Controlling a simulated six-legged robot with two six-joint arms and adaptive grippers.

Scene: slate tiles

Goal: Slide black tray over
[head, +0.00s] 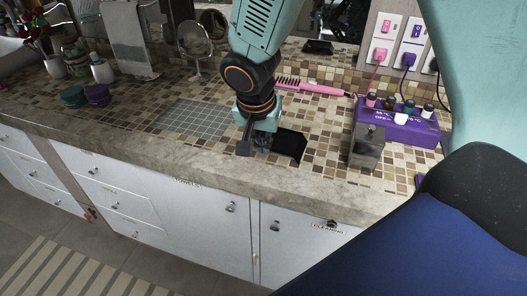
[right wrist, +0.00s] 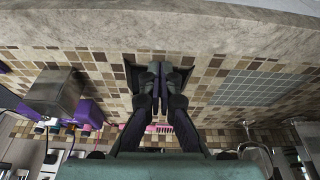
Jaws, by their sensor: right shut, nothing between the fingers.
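The black tray (head: 290,146) is a small dark square lying flat on the tiled counter near its front edge, partly hidden behind my right gripper. My right gripper (head: 256,146) points down at the tray's left part, shut and empty. In the right wrist view the shut fingers (right wrist: 156,84) are over the middle of the tray (right wrist: 133,76), whose dark edges show on both sides. I cannot tell whether the fingertips touch it. My left gripper is not in view.
A flat grey tiled patch (head: 195,119) lies left of the tray, with nothing on it. A grey metal box (head: 367,147) and a purple bottle rack (head: 420,128) stand to the right. A pink brush (head: 310,87) lies behind. The counter's front edge (head: 200,165) is close.

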